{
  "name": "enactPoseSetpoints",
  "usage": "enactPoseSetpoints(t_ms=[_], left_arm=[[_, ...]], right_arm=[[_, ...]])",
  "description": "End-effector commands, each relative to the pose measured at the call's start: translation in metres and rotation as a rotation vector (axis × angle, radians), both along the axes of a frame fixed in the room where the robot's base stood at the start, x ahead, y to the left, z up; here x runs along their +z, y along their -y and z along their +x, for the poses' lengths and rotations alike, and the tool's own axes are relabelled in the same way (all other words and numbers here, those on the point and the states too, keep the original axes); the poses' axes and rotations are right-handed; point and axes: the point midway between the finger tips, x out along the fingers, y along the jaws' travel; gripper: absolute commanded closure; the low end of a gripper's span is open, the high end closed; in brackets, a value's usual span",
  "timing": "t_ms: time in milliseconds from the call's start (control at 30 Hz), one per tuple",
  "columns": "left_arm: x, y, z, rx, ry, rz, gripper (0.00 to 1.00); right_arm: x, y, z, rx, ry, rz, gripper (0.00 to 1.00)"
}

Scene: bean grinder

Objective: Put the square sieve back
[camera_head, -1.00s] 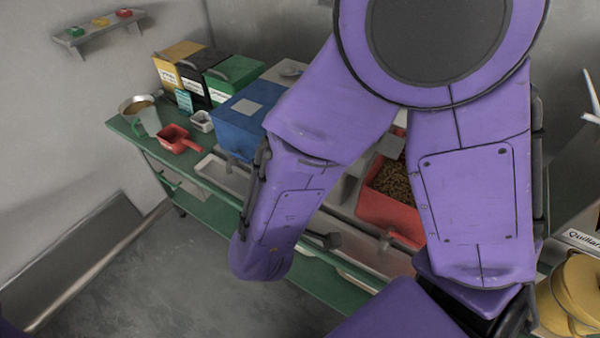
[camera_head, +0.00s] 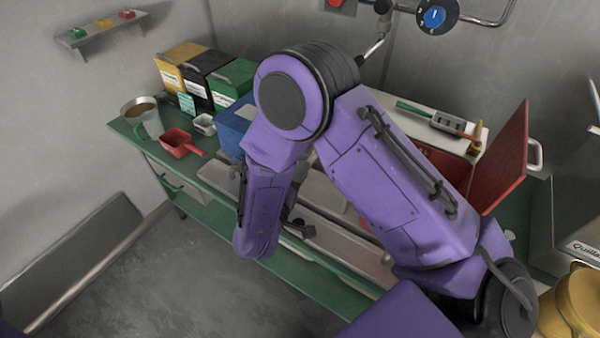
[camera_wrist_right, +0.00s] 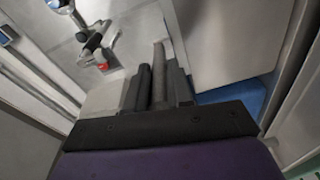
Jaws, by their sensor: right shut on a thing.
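My right arm comes in from the right and bends down over the green bench. In the head view its wrist hides most of my right gripper; a dark part (camera_head: 300,228) shows beside it. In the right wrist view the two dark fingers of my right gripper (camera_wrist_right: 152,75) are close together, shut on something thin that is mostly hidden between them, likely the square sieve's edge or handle. I cannot make out the whole sieve. A flat grey panel (camera_wrist_right: 225,40) lies beside the fingers; I cannot tell what it belongs to. My left gripper is not in view.
A red panel (camera_head: 505,160) stands upright at right. The floor in front is clear.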

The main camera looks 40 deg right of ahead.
Motion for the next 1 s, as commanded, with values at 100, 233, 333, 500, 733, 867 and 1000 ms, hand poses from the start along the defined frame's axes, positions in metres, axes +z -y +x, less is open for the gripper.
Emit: enactPoseSetpoints(t_ms=[100, 233, 333, 500, 733, 867, 1000], left_arm=[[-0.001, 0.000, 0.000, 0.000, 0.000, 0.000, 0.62], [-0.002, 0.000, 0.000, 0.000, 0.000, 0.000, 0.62], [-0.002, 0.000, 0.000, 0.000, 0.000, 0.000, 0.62], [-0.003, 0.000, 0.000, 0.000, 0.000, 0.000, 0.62], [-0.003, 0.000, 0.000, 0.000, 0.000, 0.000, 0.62], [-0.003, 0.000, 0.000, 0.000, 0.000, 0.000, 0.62], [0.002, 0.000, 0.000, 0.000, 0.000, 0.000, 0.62]], right_arm=[[-0.002, 0.000, 0.000, 0.000, 0.000, -0.001, 1.00], [-0.006, 0.000, 0.000, 0.000, -0.002, -0.001, 1.00], [-0.009, 0.000, 0.000, 0.000, -0.002, -0.001, 1.00], [-0.011, 0.000, 0.000, 0.000, 0.000, -0.001, 1.00], [-0.012, 0.000, 0.000, 0.000, -0.001, 0.000, 0.53], [-0.012, 0.000, 0.000, 0.000, -0.001, 0.000, 0.53], [0.002, 0.000, 0.000, -0.002, 0.001, 0.002, 0.53]])
